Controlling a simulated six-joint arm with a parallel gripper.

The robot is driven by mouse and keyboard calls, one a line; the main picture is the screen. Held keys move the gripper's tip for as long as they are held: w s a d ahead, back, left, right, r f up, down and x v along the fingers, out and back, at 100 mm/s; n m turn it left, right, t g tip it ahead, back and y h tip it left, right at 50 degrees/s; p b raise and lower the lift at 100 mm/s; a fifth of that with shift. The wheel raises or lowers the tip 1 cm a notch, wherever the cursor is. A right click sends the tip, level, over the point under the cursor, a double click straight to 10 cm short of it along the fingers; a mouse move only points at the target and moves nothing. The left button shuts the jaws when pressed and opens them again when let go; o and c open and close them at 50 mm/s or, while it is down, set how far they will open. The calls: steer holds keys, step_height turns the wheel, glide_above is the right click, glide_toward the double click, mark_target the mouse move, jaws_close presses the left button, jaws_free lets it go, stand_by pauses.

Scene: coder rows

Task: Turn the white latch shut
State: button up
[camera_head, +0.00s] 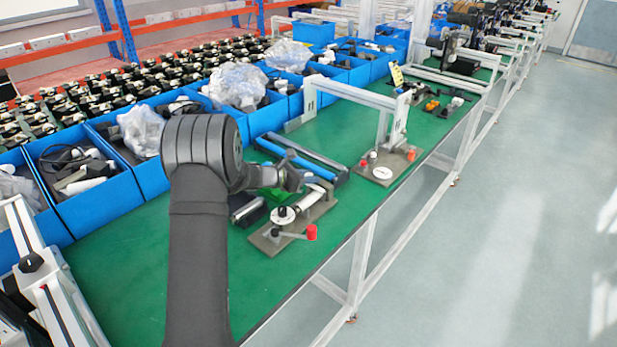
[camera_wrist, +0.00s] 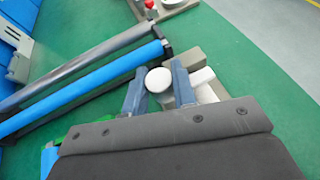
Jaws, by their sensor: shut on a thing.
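The white latch (camera_wrist: 158,79) shows its rounded white end between the two blue-grey fingers of my gripper (camera_wrist: 159,88) in the wrist view. My gripper is shut on it. In the head view my gripper (camera_head: 291,178) is at the far end of the grey-brown fixture plate (camera_head: 272,239). My arm and gripper hide part of the fixture there. A white piece (camera_wrist: 202,77) lies just right of the fingers in the wrist view. A white disc (camera_head: 283,214) and a red knob (camera_head: 311,232) are at the plate's near end.
A dark tray with blue and grey bars (camera_head: 303,152) lies just behind my gripper. A second fixture (camera_head: 386,168) with a grey frame stands farther right. Blue bins (camera_head: 107,204) line the back of the green table (camera_head: 130,262). The table's front edge is close to the fixture.

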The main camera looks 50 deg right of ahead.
steer(key=o, duration=1)
steer(key=v, duration=1.7)
steer(key=shift+a+r, duration=0.15)
steer(key=x, duration=1.7)
steer(key=shift+d, duration=0.2)
